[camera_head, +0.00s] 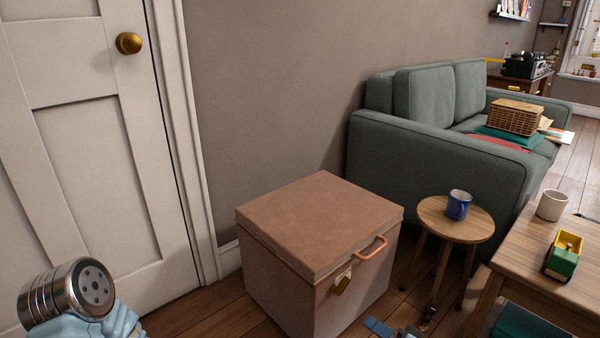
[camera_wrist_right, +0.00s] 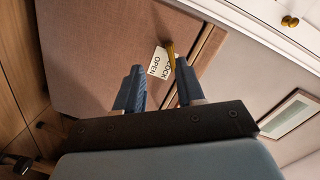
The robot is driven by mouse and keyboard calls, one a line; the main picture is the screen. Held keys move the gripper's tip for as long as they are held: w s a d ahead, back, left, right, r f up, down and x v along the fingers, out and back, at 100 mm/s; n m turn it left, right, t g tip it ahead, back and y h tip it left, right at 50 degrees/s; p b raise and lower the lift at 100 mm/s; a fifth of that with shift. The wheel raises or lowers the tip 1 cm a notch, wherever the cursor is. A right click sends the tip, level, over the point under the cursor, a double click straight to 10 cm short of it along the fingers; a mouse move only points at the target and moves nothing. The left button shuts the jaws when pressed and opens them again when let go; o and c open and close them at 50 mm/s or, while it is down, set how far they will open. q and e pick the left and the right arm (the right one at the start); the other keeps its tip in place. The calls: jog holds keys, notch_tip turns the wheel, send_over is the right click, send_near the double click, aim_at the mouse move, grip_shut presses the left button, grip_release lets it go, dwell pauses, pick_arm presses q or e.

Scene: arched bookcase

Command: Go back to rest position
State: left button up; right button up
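My right gripper (camera_head: 393,328) shows only in part at the bottom edge of the head view, in front of the chest. In the right wrist view, its two blue fingers (camera_wrist_right: 158,88) stand apart with nothing held between them. Beyond them is the pinkish-brown chest (camera_wrist_right: 95,45), with a brass latch (camera_wrist_right: 169,53) and a white tag (camera_wrist_right: 158,62) reading "LOCK" and "OPEN". The chest (camera_head: 318,225) has its lid down in the head view, with a copper handle (camera_head: 371,250) and brass padlock (camera_head: 342,284). My left gripper is not in view.
A white door (camera_head: 95,130) is at left. A round stool (camera_head: 440,222) with a blue mug (camera_head: 459,204) stands right of the chest. A wooden table (camera_head: 520,262) holds a white cup (camera_head: 552,204) and toy truck (camera_head: 563,254). A green sofa (camera_head: 430,150) is behind.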

jog(key=s+a+f+g, duration=0.3)
jog(key=a+f+g, duration=0.1)
jog(key=a+f, duration=0.4)
jog(key=s+a+f+n+g+h, duration=0.25)
jog(key=s+f+g+h, duration=0.5)
jog(key=s, duration=0.65)
notch_tip(320, 180, up, 11)
jog(key=p, duration=1.3)
jog(key=shift+s+a+r+y, duration=0.2)
jog(key=shift+s+a+y, duration=0.1)
jog(key=shift+y, duration=0.15)
